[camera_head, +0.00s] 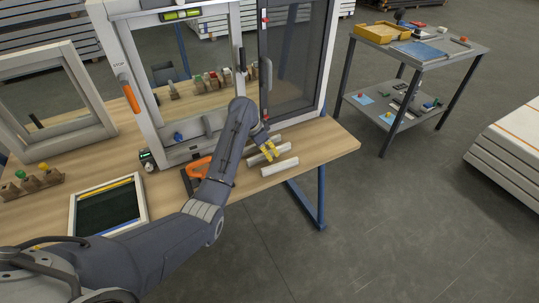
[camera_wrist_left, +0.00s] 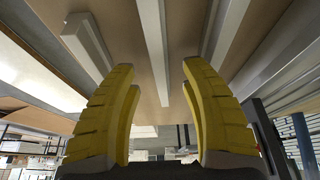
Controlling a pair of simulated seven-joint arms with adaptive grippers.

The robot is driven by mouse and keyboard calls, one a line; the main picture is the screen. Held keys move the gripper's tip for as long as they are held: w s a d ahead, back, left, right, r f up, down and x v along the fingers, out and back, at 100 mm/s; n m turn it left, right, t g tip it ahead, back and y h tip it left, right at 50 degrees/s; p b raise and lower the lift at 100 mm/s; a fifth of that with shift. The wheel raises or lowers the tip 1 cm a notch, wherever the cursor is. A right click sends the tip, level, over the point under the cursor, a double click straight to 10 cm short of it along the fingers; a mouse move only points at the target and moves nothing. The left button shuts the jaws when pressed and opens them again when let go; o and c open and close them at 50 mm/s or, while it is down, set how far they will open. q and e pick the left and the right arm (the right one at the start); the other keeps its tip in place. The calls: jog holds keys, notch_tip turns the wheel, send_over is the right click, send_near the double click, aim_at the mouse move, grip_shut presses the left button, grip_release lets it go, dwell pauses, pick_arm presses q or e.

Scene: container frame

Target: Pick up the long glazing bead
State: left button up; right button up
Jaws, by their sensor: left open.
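Several pale glazing beads lie side by side on the wooden workbench (camera_head: 330,140). In the head view, the nearest bead (camera_head: 279,168) is the clearest; others lie behind it, partly covered by my left gripper (camera_head: 269,149). In the left wrist view, one bead (camera_wrist_left: 154,40) runs between the two open yellow fingers of the left gripper (camera_wrist_left: 158,78). A second bead (camera_wrist_left: 88,42) lies outside the left finger and a third (camera_wrist_left: 228,30) lies toward the right finger. I cannot tell which is the long one. The fingers appear empty. My right gripper is not in view.
A window frame (camera_head: 142,75) stands upright just behind the beads. An orange-handled tool (camera_head: 198,168) lies left of them. A framed dark panel (camera_head: 107,207) is at the front left. A grey cart (camera_head: 418,55) stands apart at right.

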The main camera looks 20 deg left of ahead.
pick_arm(q)
jog(key=shift+x, duration=1.15)
jog(key=shift+c, duration=0.3)
grip_shut()
